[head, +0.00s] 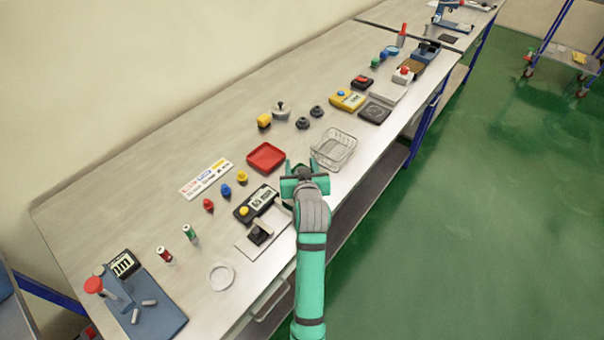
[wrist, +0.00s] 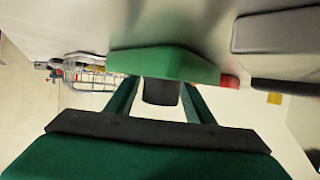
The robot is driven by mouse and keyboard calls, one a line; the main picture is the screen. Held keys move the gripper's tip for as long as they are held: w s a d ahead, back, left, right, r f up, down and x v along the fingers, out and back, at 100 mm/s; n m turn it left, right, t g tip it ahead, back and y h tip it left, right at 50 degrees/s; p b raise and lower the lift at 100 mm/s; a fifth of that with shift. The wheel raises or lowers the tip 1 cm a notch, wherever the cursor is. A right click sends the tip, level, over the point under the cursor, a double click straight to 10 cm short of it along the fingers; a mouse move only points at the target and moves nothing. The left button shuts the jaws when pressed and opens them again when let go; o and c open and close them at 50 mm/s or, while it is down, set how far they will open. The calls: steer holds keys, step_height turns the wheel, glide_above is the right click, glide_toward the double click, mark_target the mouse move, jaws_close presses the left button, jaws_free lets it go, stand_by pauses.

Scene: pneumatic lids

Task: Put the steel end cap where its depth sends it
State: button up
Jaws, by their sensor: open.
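I cannot tell for certain which piece is the steel end cap. A pale grey round piece with a dark knob (head: 281,112) stands at the back of the bench and may be it. Two dark round caps (head: 303,122) (head: 317,111) stand beside it. A gauge on a blue base (head: 150,311) with a red top and a display is at the near left. My gripper (head: 303,168) is open above the bench, between the red tray (head: 280,146) and the wire basket (head: 350,148), apart from the grey piece. In the wrist view, a green block and a dark cylinder (wrist: 160,93) show by the fingers.
Left of my gripper are a display box (head: 242,212), a black piece on a white plate (head: 259,235), coloured knobs (head: 226,190), a label strip (head: 206,179), small cylinders and a pale ring (head: 221,264). Yellow and black devices (head: 347,100) lie farther right. The bench's rear left is clear.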

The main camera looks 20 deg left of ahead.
steer(key=v, duration=1.2)
steer(key=shift+r, duration=0.15)
steer(key=shift+w, duration=0.2)
